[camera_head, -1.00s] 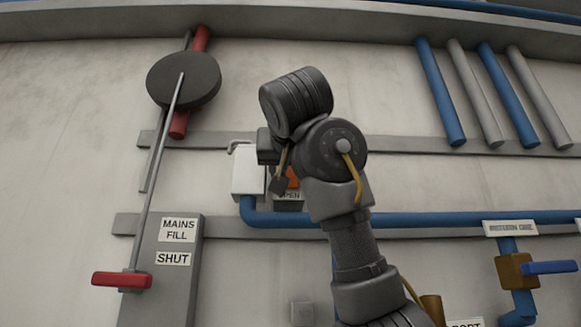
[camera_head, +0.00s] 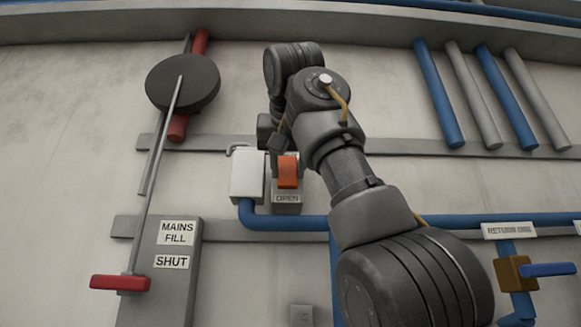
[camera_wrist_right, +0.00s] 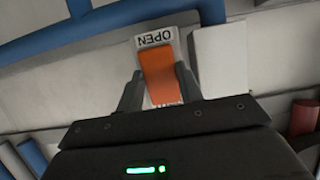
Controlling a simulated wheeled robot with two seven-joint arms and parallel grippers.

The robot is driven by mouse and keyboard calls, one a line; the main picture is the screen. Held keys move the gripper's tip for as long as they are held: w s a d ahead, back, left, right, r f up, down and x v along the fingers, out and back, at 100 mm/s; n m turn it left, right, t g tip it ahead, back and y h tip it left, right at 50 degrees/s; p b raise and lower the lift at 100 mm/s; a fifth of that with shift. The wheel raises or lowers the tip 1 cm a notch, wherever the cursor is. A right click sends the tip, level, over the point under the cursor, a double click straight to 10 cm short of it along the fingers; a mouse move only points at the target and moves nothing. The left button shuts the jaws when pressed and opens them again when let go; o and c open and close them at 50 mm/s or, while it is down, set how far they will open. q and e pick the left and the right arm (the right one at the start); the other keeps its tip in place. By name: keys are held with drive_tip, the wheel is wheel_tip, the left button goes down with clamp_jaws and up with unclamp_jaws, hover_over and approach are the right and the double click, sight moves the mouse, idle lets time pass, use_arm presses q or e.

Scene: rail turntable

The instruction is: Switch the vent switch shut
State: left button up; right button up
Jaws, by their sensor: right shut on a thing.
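The vent switch (camera_head: 288,172) is an orange rocker on a grey plate, beside a white box on the wall. A label reading OPEN (camera_head: 287,198) sits just below it. In the right wrist view the orange switch (camera_wrist_right: 159,76) stands between the two grey fingers of my right gripper (camera_wrist_right: 160,88), which is shut on it. In the head view my right gripper (camera_head: 279,140) is at the upper left of the switch, mostly hidden by my own wrist. The upper part of the switch plate is covered by my arm. My left gripper is not in view.
The white box (camera_head: 247,176) is close on the left of the switch. A blue pipe (camera_head: 400,220) runs below. A red-handled lever (camera_head: 120,283) with MAINS FILL and SHUT labels (camera_head: 178,233) is at left. A blue-handled valve (camera_head: 515,272) is at right.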

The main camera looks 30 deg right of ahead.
idle(0.4)
drive_tip(key=o, duration=1)
drive_tip(key=shift+s, duration=0.1)
